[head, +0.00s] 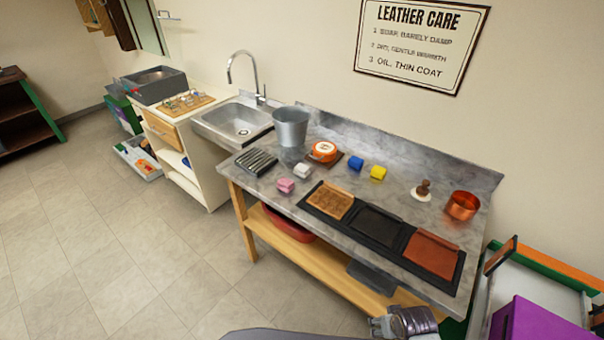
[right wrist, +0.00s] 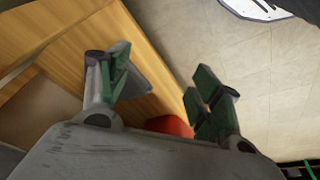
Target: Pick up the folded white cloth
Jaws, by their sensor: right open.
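A small folded white cloth (head: 303,171) lies on the grey stone-look worktop (head: 365,160), between a pink folded cloth (head: 286,185) and an orange-and-white round tin (head: 323,151). My right gripper (head: 382,326) shows at the bottom edge of the head view, in front of the bench and below its top, far from the white cloth. In the right wrist view the right gripper (right wrist: 160,75) is open, with nothing between its fingers. The white cloth does not show in that view. My left gripper is in neither view.
A metal bucket (head: 291,127) stands behind the white cloth. A black tray with leather panels (head: 380,226) lines the front edge. A copper pot (head: 462,205) stands right. A wooden shelf (head: 330,276) runs below.

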